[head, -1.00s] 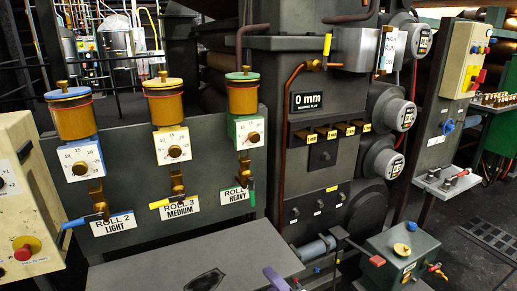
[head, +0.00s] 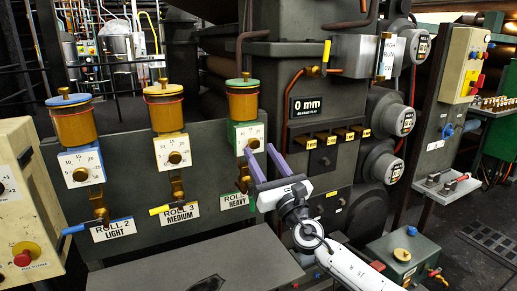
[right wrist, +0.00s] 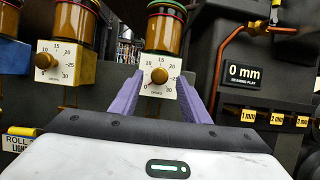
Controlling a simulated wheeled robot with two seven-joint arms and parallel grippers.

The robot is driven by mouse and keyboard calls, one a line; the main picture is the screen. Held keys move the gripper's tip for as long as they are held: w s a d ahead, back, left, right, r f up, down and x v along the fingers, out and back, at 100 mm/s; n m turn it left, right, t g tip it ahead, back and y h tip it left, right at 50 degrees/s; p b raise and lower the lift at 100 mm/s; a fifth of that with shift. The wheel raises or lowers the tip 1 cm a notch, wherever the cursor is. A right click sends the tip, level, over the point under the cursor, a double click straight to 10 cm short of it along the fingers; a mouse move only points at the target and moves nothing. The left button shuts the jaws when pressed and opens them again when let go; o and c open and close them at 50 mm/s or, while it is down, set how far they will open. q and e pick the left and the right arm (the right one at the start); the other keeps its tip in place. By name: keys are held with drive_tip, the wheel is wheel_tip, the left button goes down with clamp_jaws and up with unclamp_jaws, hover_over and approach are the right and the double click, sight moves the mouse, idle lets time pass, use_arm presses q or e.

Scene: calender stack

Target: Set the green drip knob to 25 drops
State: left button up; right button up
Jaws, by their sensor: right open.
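The green drip unit has a brass cup with a green lid (head: 244,78) and a white dial plate on a green block. My left gripper is not in view.
Yellow-lidded (head: 162,90) and blue-lidded (head: 71,118) drip units stand to the left, each with its own knob. Below hang levers and roll signs (head: 112,229). The machine column with the 0 mm display (head: 306,104) stands close on the right. A dark bench (head: 160,270) lies below.

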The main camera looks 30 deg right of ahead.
sight(254, 143)
drive_tip(key=shift+x, duration=1.15)
drive_tip(key=c, duration=1)
drive_tip(key=shift+m, duration=0.4)
